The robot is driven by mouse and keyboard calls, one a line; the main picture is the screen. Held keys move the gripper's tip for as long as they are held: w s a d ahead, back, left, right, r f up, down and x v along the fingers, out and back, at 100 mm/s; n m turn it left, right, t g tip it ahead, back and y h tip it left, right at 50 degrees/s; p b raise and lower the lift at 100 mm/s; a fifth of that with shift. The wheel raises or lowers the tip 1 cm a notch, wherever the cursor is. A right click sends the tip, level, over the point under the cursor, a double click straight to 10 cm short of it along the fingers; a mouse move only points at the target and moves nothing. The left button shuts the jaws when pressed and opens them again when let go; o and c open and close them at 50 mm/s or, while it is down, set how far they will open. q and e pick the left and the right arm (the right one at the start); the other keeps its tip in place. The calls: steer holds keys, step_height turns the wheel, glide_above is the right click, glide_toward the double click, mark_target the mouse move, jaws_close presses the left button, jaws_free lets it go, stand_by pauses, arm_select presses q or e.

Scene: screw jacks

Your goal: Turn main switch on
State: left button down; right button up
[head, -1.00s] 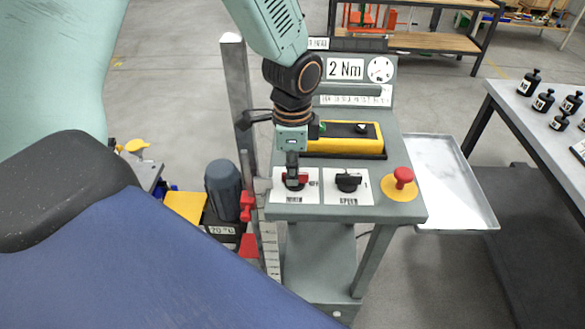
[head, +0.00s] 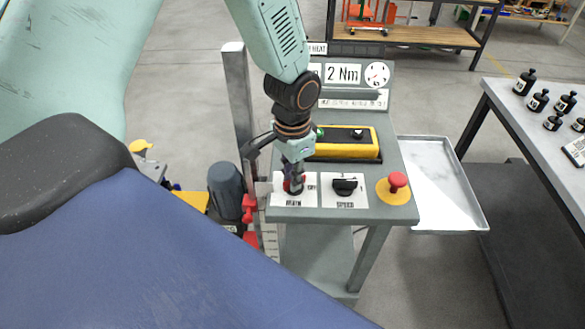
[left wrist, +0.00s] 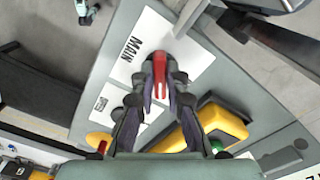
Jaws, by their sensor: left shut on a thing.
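The main switch has a red handle (left wrist: 160,72) on a white plate marked MAIN (left wrist: 135,45). In the head view that plate (head: 308,198) is at the left of the grey panel top, and the switch is mostly hidden by my gripper. My left gripper (head: 293,188) reaches down onto the switch. In the left wrist view its two fingers (left wrist: 160,85) lie on either side of the red handle and are shut on it. My right gripper is not in view.
Right of the switch are the black SPEED knob (head: 345,186) and a red mushroom button (head: 397,182). A yellow box (head: 350,143) with buttons stands behind. A grey tray (head: 480,222) is at the right. A grey post (head: 238,95) rises at the left.

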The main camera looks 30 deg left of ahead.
arm_select(q)
steer(key=n+p, duration=0.2)
steer(key=n, duration=0.3)
steer(key=shift+s+d+n, duration=0.1)
steer(key=shift+n, duration=0.2)
steer(key=n+p, duration=0.1)
steer(key=n, duration=0.4)
steer(key=shift+d+p, duration=0.15)
steer(key=shift+p, duration=0.15)
steer(key=shift+n, duration=0.3)
steer(key=c, duration=1.4)
jaws_free()
steer(key=shift+o, duration=0.2)
steer(key=shift+r, duration=0.1)
step_height(320, 180, up, 12)
